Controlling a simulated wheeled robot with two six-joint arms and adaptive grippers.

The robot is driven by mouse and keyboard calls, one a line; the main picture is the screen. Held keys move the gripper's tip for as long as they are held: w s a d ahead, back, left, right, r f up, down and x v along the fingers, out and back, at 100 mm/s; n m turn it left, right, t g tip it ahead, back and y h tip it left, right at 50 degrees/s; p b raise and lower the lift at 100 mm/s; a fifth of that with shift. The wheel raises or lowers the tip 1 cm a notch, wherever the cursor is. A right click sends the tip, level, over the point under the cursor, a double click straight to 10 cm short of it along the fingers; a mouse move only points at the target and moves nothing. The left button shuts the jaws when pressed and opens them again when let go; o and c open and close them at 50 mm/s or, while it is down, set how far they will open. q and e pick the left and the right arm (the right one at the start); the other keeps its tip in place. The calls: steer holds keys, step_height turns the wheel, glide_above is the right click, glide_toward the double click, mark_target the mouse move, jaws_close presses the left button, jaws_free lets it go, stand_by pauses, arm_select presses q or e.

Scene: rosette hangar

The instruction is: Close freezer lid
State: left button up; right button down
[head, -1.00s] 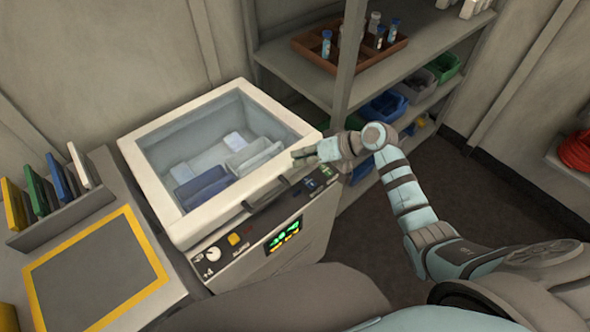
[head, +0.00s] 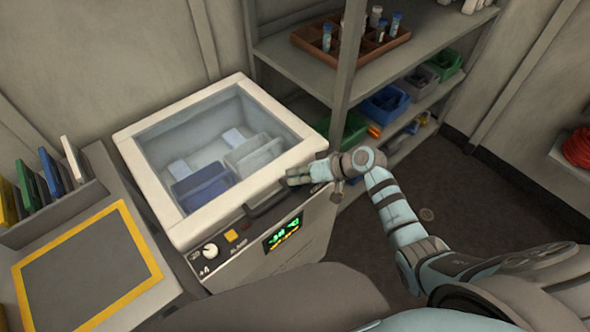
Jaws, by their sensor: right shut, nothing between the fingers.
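The freezer (head: 310,228) is a white chest unit left of centre, with a knob, a yellow button and a green display on its front. Its pale-framed lid (head: 215,215) with a clear window lies about level over the top. I cannot tell whether a small gap remains under it. A dark handle (head: 262,208) runs along the lid's front edge. My right gripper (head: 290,179) is shut and empty, at the front right edge of the lid near the handle's right end. I cannot tell whether it touches. My left gripper is not in view.
Blue and white bins (head: 203,187) show through the window. A yellow-bordered panel (head: 135,240) and a rack of coloured folders (head: 50,210) stand at the left. A metal shelf (head: 425,70) with a vial tray (head: 375,50) and bins stands behind. Dark floor at the right is clear.

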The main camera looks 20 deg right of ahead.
steer(key=shift+s+f, duration=0.15)
steer(key=shift+f, duration=0.65)
steer(key=shift+s+d, duration=0.1)
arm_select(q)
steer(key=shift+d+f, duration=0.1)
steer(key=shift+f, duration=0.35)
arm_select(e)
steer(key=shift+r, duration=0.1)
steer(key=shift+w, duration=0.25)
steer(key=shift+r, duration=0.25)
arm_select(q)
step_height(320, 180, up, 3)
steer(key=p, duration=0.2)
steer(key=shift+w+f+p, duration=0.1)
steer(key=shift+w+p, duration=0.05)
steer(key=shift+p, duration=0.25)
arm_select(e)
steer(key=w+v, duration=0.1)
steer(key=v, duration=1.1)
steer(key=shift+d+r, duration=0.45)
steer(key=shift+d, duration=0.05)
